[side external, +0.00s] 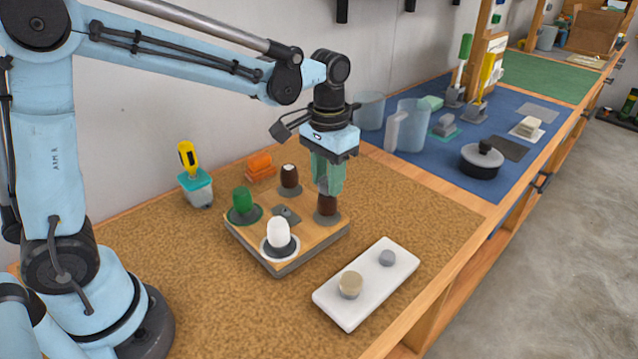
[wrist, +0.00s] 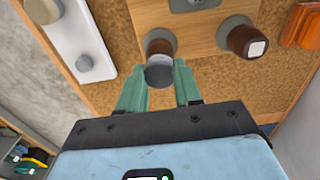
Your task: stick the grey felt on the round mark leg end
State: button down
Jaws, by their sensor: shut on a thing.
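My gripper (side external: 324,187) is shut on a grey felt disc, whose round face (wrist: 159,74) shows between the green fingertips in the wrist view. The disc is just over a brown leg (side external: 327,205) at the right corner of the wooden board (side external: 303,250). The disc partly covers that leg's end (wrist: 158,46), so I cannot see its mark or tell whether they touch. Another brown leg (side external: 289,176) stands at the back; its end has a white square mark (wrist: 257,48). A green leg (side external: 242,199) and a white leg (side external: 279,232) also stand on the board.
A white tray (side external: 335,311) in front holds a beige disc (side external: 350,285) and a smaller grey disc (side external: 386,258). Orange blocks (side external: 260,165) and a teal container with a yellow-handled tool (side external: 195,185) stand behind the board. Clear jugs (side external: 411,125) stand on the blue mat.

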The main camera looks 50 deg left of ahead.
jog(key=shift+f, duration=0.45)
dwell(0.6)
jog(key=c, duration=0.7)
grip_release()
jog(key=shift+r, duration=4)
notch_tip(320, 180, up, 12)
jog(key=s+a+f+t, duration=0.2)
jog(key=s+f, duration=0.3)
jog(key=f, duration=0.3)
jog(key=s+a+f+t, duration=0.2)
jog(key=s+f+t, duration=0.3)
jog(key=f, duration=0.3)
jog(key=shift+s, duration=0.5)
